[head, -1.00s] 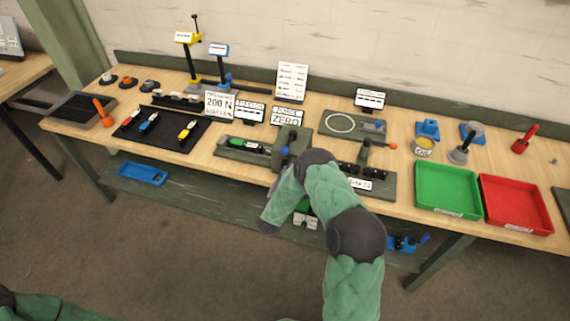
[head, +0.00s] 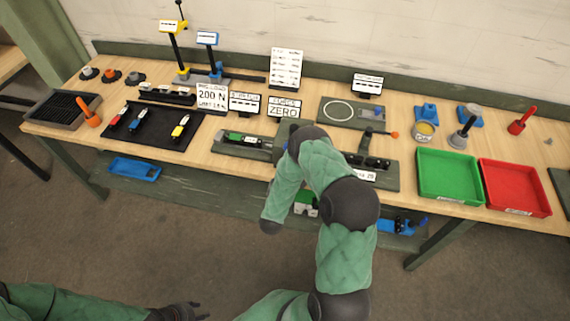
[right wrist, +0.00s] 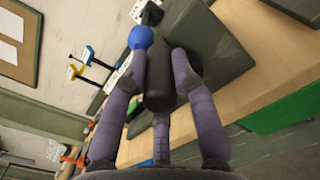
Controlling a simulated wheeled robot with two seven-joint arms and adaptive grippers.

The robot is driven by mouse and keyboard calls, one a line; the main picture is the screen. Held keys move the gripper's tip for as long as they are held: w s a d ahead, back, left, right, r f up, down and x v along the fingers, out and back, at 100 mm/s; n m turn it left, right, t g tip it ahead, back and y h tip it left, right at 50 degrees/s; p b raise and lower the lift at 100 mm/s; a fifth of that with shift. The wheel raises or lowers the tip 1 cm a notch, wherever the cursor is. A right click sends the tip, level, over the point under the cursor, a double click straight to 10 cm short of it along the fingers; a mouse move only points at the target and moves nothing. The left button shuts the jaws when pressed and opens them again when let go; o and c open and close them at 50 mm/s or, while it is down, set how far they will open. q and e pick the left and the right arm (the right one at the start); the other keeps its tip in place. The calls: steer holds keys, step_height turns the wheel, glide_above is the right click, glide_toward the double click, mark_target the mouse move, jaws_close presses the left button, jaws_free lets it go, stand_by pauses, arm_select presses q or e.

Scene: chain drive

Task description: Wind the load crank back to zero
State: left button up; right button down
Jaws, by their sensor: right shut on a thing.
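The tension test stand (head: 235,150) sits at the middle front of the bench, with a green and white piece in it. In the right wrist view, my right gripper (right wrist: 165,75) is shut on a black cylindrical handle (right wrist: 160,85), with a blue ball (right wrist: 141,37) just beyond it. The stand's dark block (right wrist: 205,45) is beside them. In the head view my right arm hides the right gripper and the crank. A sign reading ZERO (head: 284,106) stands behind the stand. My left gripper (head: 202,310) is low at the bottom left, empty, fingers apart.
A 200 N card (head: 211,96) stands behind a black tray (head: 150,137) of small coloured pieces. A green bin (head: 450,197) and a red bin (head: 540,207) are at the right. An oil tin (head: 425,132) is behind the green bin. A blue tray (head: 135,169) lies below the bench.

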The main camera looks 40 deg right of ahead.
steer(key=shift+f, duration=0.1)
steer(key=c, duration=1)
jaws_free()
steer(key=v, duration=1.2)
steer(key=w+a+f+m+g+y+b, duration=0.1)
steer(key=w+a+f+m+y+b, duration=0.15)
steer(key=a+f+m+y, duration=0.5)
steer(key=w+a+f+m+g+y+b, duration=0.1)
steer(key=a+f+m+y+b, duration=0.2)
steer(key=f, duration=0.8)
steer(key=s+a+f+m+g+y+b, duration=0.2)
steer(key=s+a+m+g, duration=0.1)
steer(key=s+a+m, duration=0.1)
steer(key=s+a+f+m+g+y+b, duration=0.2)
steer(key=s+a+f+m+y+b, duration=0.1)
steer(key=s+a+m, duration=0.1)
steer(key=s+a+f+m+g+y+b, duration=0.2)
steer(key=s+a+m+g, duration=0.1)
steer(key=s, duration=0.4)
steer(key=shift+s+a+f+m+g+y+b, duration=0.1)
steer(key=shift+a+f+m+g+y+b, duration=0.2)
steer(key=shift+m, duration=0.35)
steer(key=shift+s+a+f+m+y+b, duration=0.1)
steer(key=shift+a+m, duration=0.3)
steer(key=shift+m, duration=0.2)
